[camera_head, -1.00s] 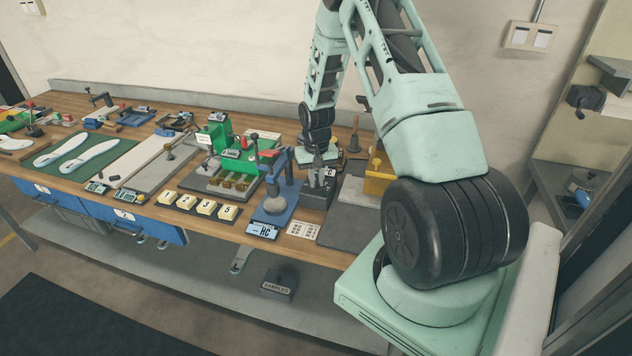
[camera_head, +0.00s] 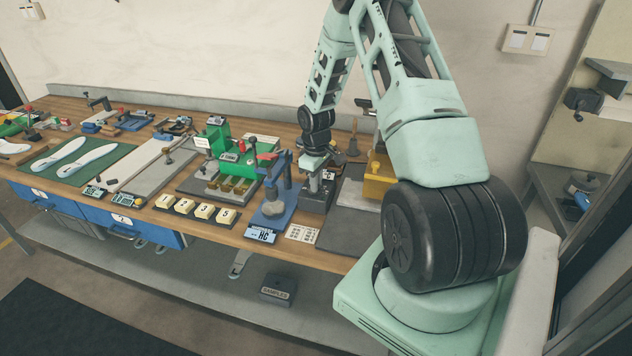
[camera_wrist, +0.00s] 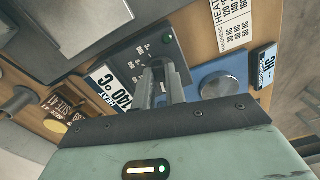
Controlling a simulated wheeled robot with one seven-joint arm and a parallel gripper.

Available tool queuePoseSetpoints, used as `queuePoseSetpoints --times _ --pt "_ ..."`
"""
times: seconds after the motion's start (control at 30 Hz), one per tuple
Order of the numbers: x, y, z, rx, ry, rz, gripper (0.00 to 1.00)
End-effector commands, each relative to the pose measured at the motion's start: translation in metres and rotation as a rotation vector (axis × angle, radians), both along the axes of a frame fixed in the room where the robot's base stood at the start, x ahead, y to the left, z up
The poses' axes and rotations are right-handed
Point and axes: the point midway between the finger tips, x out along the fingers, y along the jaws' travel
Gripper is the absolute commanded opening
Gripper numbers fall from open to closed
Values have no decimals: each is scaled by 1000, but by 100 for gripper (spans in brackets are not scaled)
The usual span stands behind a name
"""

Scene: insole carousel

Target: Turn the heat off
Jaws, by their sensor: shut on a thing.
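The heat unit is a dark grey box (camera_head: 316,202) on the bench, right of the blue hand press. In the wrist view its dark panel (camera_wrist: 133,50) has small printed temperature marks and a lit green lamp (camera_wrist: 168,39). A white display (camera_wrist: 110,88) beside it reads HEAT 140 °C. My gripper (camera_wrist: 157,78) reaches down onto this panel and is shut on the heat knob, which the fingers mostly hide. In the head view my gripper (camera_head: 316,180) stands over the box, its fingertips small and partly hidden.
The blue press (camera_head: 276,196) with its HC display (camera_head: 262,235) stands close on the left. A printed card (camera_head: 302,233) lies in front. A yellow block (camera_head: 378,178) and a bell-shaped tool (camera_head: 353,147) stand to the right and behind. The green machine (camera_head: 233,160) is farther left.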

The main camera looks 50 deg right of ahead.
Motion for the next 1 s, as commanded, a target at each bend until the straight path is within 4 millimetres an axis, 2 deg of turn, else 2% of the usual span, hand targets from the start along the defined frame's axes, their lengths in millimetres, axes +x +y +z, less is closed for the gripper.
queuePoseSetpoints --times 0.67,0.7,0.77,1.0 --pt "2 -1 2 -3 -5 64 0" --pt "2 -1 2 -3 -5 64 18" --pt "2 -1 2 -3 -5 64 35" --pt "1 -1 1 -2 -2 62 35"
